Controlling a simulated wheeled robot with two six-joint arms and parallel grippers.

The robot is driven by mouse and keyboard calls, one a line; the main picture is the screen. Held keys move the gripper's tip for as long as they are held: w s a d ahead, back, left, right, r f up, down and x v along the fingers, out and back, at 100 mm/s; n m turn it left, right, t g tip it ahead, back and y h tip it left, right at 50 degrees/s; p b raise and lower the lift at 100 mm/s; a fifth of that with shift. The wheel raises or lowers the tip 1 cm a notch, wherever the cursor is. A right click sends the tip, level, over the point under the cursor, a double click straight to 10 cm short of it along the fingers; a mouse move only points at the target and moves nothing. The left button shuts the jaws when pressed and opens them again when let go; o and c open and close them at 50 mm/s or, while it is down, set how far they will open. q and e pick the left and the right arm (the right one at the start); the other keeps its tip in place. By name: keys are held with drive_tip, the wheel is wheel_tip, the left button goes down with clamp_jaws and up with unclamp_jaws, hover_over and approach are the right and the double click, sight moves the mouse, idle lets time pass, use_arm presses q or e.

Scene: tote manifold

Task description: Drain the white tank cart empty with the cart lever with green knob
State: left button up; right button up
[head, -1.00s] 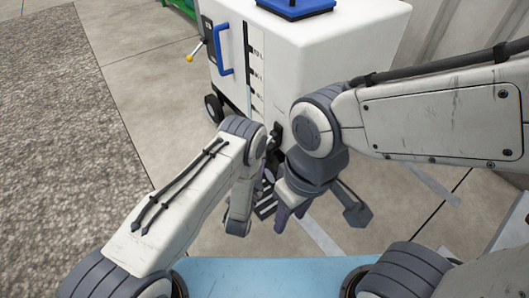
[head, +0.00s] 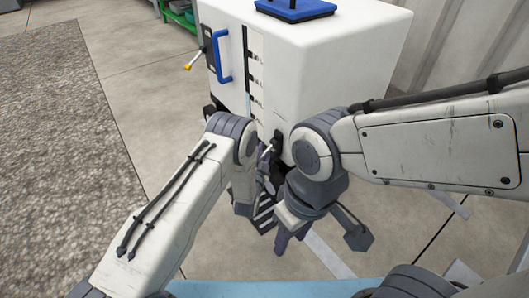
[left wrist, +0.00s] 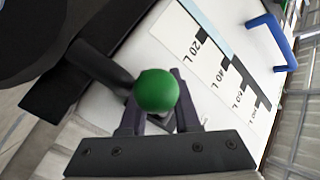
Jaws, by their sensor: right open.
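The white tank cart (head: 350,60) stands ahead, with a level scale (head: 256,75) on its front; the scale's litre marks (left wrist: 232,80) also show in the left wrist view. The green knob (left wrist: 157,91) is on a black lever (left wrist: 105,70) low on the cart. My left gripper (left wrist: 158,110) has a finger on either side of the knob; whether they press on it cannot be told. In the head view my left gripper (head: 264,172) is at the cart's lower front, with the knob hidden. My right gripper (head: 321,232) is open and empty, in front of the cart.
A blue lid (head: 294,8) is on top. A green rack (head: 180,12) stands behind. Grey carpet (head: 60,140) lies left; tiled floor is clear between.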

use_arm(q)
drive_tip(key=shift+c, duration=0.2)
clamp_jaws()
idle(1.1)
